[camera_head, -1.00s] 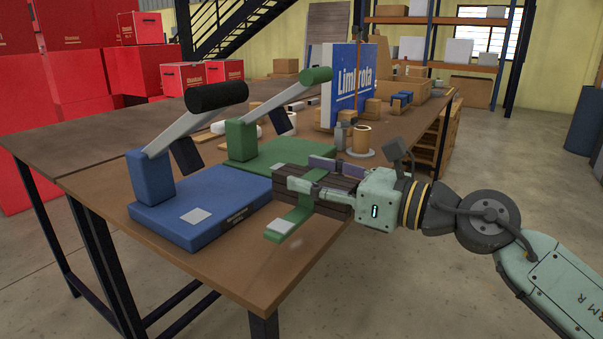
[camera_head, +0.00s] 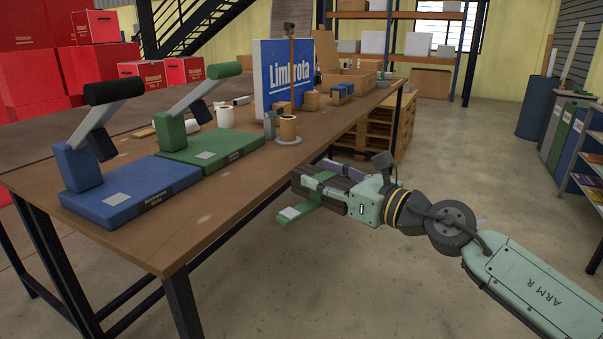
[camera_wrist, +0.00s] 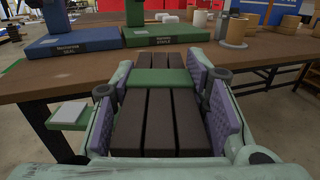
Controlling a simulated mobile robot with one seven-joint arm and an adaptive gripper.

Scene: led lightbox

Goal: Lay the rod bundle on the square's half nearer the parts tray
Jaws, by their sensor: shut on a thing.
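The rod bundle (camera_head: 333,203) is a set of dark brown bars with a green band and a green flap carrying a pale label (camera_head: 290,213). My gripper (camera_head: 325,186) is shut on it and holds it in the air beyond the workbench's right edge. In the wrist view the bundle (camera_wrist: 160,125) lies between purple finger pads (camera_wrist: 220,117), with the green band (camera_wrist: 160,78) across its far part. I cannot make out the square. A wooden open box (camera_head: 345,83) stands far back on the bench; I cannot tell whether it is the parts tray.
Wooden pallets (camera_head: 385,130) stand beside the bench. The floor at right is open.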

